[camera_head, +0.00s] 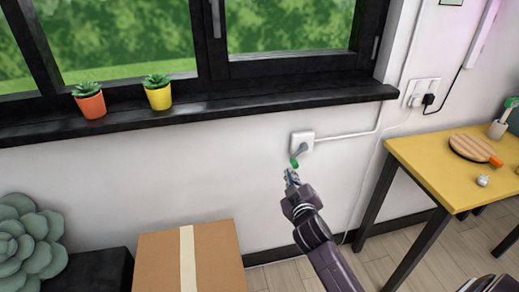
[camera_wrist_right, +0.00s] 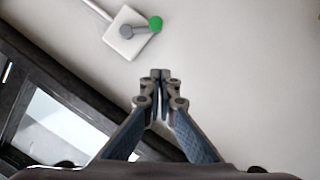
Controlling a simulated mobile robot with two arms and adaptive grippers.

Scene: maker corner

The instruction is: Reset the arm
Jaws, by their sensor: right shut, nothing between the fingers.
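My right arm reaches up from the bottom of the head view. Its gripper (camera_head: 291,175) is just below a white wall box with a grey lever that has a green tip. In the right wrist view the same gripper (camera_wrist_right: 161,75) is shut, its fingertips together with nothing between them. The wall box (camera_wrist_right: 122,42) is beyond the fingertips there, and its lever (camera_wrist_right: 132,31) ends in a green knob (camera_wrist_right: 156,23). The fingertips look apart from the lever. The box also shows in the head view (camera_head: 307,138). My left gripper is not in view.
A yellow table (camera_head: 430,164) with a round wooden board (camera_head: 470,148) stands at the right. A cardboard box (camera_head: 215,258) is below the window. An orange pot (camera_head: 92,106) and a yellow pot (camera_head: 159,98) stand on the black sill (camera_head: 270,105). A cable runs from the wall box to an outlet (camera_head: 421,92).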

